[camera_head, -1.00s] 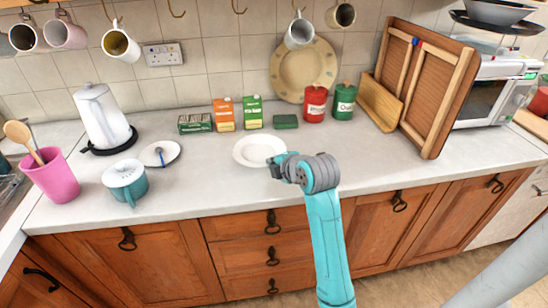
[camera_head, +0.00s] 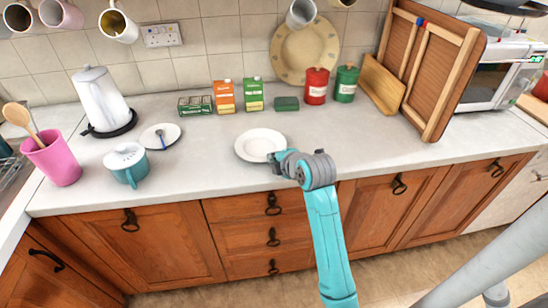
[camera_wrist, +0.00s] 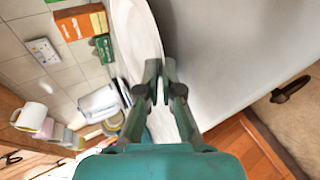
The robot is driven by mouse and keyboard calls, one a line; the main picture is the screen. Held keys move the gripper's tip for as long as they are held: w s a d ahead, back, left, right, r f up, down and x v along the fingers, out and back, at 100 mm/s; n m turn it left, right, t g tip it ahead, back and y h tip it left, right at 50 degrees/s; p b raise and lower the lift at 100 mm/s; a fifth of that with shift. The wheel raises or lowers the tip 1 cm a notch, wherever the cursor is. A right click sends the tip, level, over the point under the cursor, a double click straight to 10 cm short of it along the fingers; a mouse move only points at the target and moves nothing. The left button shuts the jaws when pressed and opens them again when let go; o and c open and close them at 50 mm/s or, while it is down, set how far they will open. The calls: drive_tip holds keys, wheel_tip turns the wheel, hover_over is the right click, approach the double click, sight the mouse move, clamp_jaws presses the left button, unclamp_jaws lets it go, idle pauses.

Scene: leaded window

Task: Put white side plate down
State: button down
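The white side plate (camera_head: 260,140) is round and roughly level, over the middle of the counter near its front edge in the head view. My gripper (camera_head: 274,158) is at its near right rim. In the wrist view the plate (camera_wrist: 133,35) shows as a pale edge-on curve running down to my gripper's fingertips (camera_wrist: 158,78). The fingertips are close together on its rim, with the rim between them. Whether the underside touches the counter or is slightly above it, I cannot tell.
A saucer with a spoon (camera_head: 160,135), a teal lidded pot (camera_head: 127,165) and a white kettle (camera_head: 102,100) stand left on the counter (camera_head: 205,170). Boxes and red and green canisters (camera_head: 317,86) line the back. Counter right of the plate is clear.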

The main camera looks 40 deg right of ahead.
drive_tip(key=shift+f, duration=0.4)
drive_tip(key=c, duration=1.2)
unclamp_jaws()
drive_tip(key=shift+c, duration=0.2)
drive_tip(key=shift+s, duration=0.1)
drive_tip(key=v, duration=1.2)
